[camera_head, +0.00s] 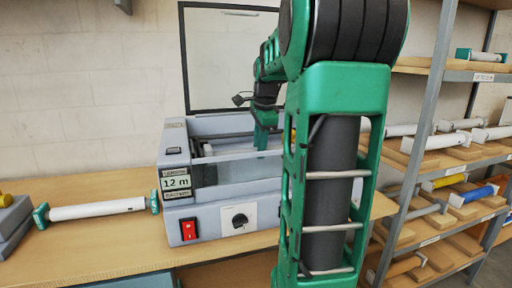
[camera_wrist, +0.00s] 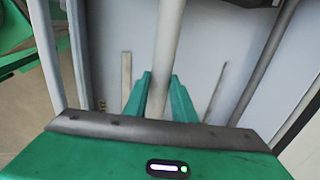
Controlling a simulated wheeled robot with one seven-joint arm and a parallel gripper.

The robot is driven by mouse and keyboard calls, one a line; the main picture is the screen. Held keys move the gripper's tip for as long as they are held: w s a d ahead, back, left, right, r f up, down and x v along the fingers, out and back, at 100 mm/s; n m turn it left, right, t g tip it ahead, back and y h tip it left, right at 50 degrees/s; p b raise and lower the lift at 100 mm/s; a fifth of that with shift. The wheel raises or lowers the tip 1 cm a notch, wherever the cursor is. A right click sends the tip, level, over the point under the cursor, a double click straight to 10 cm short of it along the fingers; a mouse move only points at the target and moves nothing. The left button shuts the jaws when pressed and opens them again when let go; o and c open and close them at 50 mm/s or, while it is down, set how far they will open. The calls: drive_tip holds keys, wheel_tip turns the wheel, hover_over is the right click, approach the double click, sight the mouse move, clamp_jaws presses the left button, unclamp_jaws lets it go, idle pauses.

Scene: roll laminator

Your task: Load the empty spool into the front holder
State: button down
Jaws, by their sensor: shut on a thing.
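The grey roll laminator (camera_head: 205,222) stands on the wooden table with its top open. My gripper (camera_head: 262,140) points down into the laminator's open top, behind the clear front panel. In the wrist view, my gripper's green fingers (camera_wrist: 163,98) are shut on a pale bare tube, which looks like the empty spool (camera_wrist: 170,35). The spool runs away from the fingers across the machine's inside. Its ends and the holder seats are hidden, so I cannot tell whether it touches the front holder. In the head view my arm covers the machine's right part.
A white roll with green ends (camera_head: 97,209) lies on the table (camera_head: 110,248) left of the laminator. A shelf rack (camera_head: 425,130) with several rolls stands at the right. A framed panel (camera_head: 228,58) rises behind the machine. The table's front left is clear.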

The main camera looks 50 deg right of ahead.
drive_tip(key=c, duration=1.5)
unclamp_jaws()
drive_tip(key=v, duration=1.3)
drive_tip(key=shift+w+r, duration=0.15)
